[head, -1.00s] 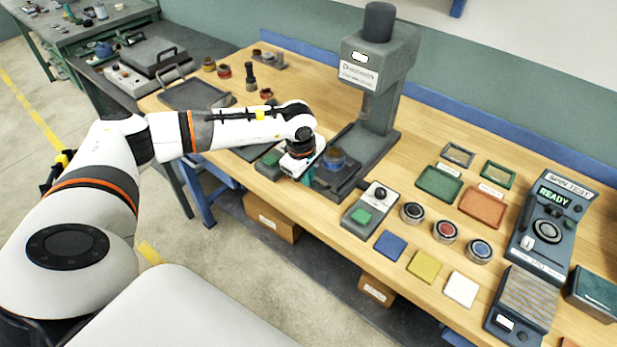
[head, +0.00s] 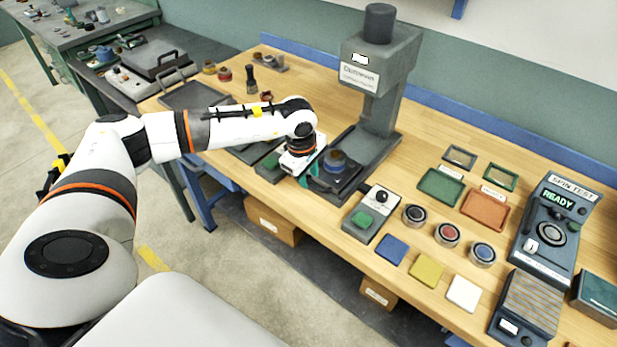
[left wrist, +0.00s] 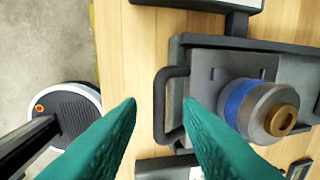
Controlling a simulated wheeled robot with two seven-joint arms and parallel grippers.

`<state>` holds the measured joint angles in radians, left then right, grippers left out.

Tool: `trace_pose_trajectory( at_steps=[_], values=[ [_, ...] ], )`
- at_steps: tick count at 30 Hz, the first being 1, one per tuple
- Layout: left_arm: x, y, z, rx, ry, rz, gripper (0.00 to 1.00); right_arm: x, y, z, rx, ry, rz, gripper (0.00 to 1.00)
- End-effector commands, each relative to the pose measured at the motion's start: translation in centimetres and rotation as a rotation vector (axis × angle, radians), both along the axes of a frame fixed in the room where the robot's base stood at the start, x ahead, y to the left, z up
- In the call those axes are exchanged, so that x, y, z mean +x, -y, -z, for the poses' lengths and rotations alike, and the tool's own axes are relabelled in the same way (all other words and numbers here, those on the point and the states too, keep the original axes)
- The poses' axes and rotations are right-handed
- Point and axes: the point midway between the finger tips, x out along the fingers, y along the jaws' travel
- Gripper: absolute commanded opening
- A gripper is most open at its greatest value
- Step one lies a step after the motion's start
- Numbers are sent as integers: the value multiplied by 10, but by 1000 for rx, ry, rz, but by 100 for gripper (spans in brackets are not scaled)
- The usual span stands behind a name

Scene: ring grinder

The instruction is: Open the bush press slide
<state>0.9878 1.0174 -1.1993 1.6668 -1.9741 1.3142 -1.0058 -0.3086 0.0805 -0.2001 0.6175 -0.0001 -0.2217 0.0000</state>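The bush press (head: 380,62) is a grey column machine at the back of the bench. Its dark slide (head: 325,187) lies at the foot, carrying a round part with a blue band and brass top (left wrist: 262,108). The slide also shows in the left wrist view (left wrist: 205,65), with a dark loop handle (left wrist: 160,105) on its near side. My left gripper (head: 312,172) is at the slide's front. In the left wrist view its teal fingers (left wrist: 160,101) are open, one on each side of the handle bar; contact cannot be told. My right gripper is out of view.
A control box with a green button and black knob (head: 371,213) stands right of the slide. Another box with a green button (head: 272,162) is close on the left. Cups (head: 447,235), coloured pads (head: 426,270) and a spin tester (head: 548,232) fill the right side.

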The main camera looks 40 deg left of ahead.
Motion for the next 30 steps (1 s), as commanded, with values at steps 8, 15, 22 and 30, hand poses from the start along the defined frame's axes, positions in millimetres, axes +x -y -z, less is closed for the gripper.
trace_pose_trajectory(
  at_steps=[8,15,22,30],
  values=[
    [-10,-1,-55,0,5,1,33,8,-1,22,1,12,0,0],
    [-17,-1,-94,0,3,0,33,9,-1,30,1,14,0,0],
    [-19,-2,-105,0,0,0,33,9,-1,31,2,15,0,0],
    [-19,-1,-104,0,0,0,33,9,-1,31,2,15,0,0]
  ],
)
